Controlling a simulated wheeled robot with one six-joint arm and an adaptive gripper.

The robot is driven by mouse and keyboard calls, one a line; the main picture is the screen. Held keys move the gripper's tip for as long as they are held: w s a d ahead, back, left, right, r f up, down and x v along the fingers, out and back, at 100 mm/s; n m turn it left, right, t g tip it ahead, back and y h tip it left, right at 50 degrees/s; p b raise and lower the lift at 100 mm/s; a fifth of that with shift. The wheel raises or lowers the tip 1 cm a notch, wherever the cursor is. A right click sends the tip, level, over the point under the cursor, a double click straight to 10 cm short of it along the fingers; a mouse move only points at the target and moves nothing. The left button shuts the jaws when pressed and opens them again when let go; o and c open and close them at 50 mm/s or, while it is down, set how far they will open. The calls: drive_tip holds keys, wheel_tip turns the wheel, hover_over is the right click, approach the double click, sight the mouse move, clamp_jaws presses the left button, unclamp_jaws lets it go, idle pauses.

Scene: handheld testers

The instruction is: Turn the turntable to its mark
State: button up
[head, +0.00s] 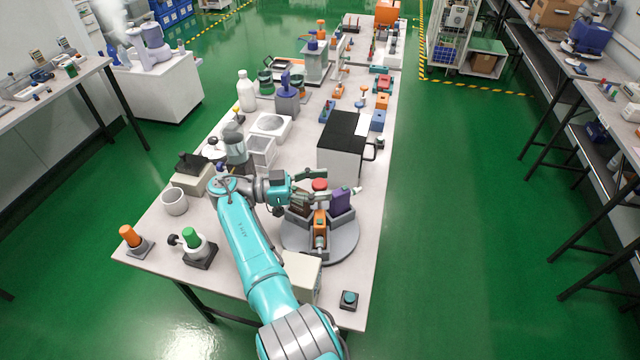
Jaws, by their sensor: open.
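The turntable (345,249) is a round grey disc near the front right of the table, with upright dividers. It carries a purple block (342,200), an orange-and-grey item (320,224) and a dark reddish item, partly hidden. A red round knob (320,184) shows above its far side. My gripper (322,187) is open and reaches in from the left over that far side. Its fingers appear to lie around the knob; I cannot tell whether they touch it. The turntable's mark cannot be made out.
A white box with a black top (342,140) stands just behind the turntable. A cream box (303,277) and a button box (349,299) are in front. A white mug (174,201) and green-knobbed device (193,240) stand left. The table's right edge is close.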

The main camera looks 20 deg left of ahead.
drive_tip(key=shift+r, duration=0.1)
wheel_tip(320, 180, up, 10)
drive_tip(key=shift+f, duration=0.1)
idle(0.3)
